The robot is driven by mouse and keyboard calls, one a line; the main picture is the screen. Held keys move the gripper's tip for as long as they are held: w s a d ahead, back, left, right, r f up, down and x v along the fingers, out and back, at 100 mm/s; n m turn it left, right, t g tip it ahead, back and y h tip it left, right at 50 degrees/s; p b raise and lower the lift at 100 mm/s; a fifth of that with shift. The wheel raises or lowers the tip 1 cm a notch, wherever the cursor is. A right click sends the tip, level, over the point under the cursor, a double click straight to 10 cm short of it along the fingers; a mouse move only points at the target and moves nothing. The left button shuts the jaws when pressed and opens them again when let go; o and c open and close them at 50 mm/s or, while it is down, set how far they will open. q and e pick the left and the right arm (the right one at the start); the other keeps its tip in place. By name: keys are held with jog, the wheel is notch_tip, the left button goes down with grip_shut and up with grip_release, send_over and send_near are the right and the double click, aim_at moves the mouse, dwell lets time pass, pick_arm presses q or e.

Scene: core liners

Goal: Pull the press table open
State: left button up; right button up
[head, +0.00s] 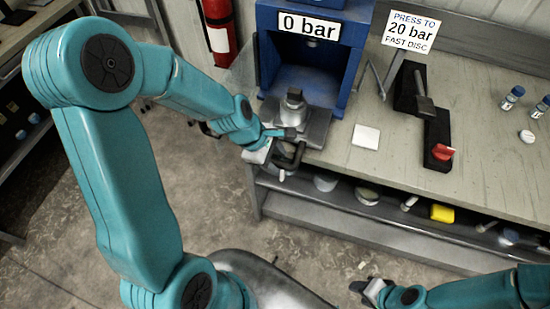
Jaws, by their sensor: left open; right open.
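The blue press (345,75) stands on the bench and carries a "0 bar" sign. Its grey press table (316,127) sticks out at the front of the press, with a metal die (292,104) standing on it. A dark handle (290,158) is at the table's front edge. My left gripper (282,150) is open at this handle; I cannot tell whether its fingers are around or beside it. My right gripper (366,290) is open and empty, low in front of the bench, well apart from the press.
A black lever unit with a red knob (443,152) and a white pad (366,136) are on the bench, right of the press. Small vials (512,97) stand at the far right. A shelf below holds a yellow block (442,213). A fire extinguisher (219,30) hangs behind. Floor in front is clear.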

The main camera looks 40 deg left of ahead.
pick_arm(q)
jog(key=shift+s+r, duration=0.1)
jog(key=v, duration=1.6)
jog(key=shift+p, duration=0.35)
jog(key=shift+s, duration=0.1)
